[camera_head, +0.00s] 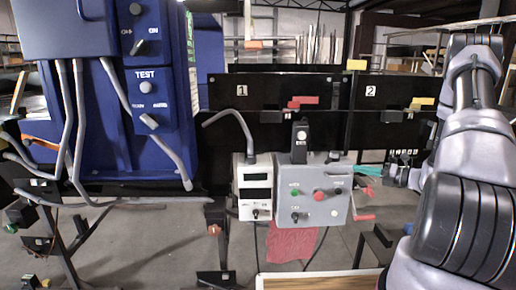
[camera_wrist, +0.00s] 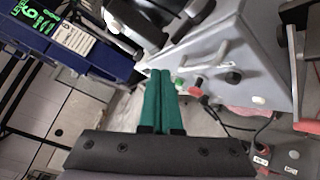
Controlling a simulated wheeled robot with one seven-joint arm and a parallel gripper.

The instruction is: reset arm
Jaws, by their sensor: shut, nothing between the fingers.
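My arm (camera_head: 464,190) fills the right side of the head view, in front of the conveyor structure. My gripper shows in the wrist view (camera_wrist: 159,72) as two green fingers lying side by side and touching, with nothing between them. In the head view a small teal piece at the end of my arm (camera_head: 370,171) shows just right of the grey control box (camera_head: 310,205). In the wrist view the grey box (camera_wrist: 228,60) lies beyond and to the right of the fingers. I cannot tell the exact gap between them.
A blue detector cabinet (camera_head: 75,110) with knobs and grey hoses stands at the left. A white meter box (camera_head: 252,185) hangs beside the grey box. Black panels numbered 1 (camera_head: 242,90) and 2 (camera_head: 371,91) stand behind. A red handle (camera_head: 363,217) sticks out from the grey box.

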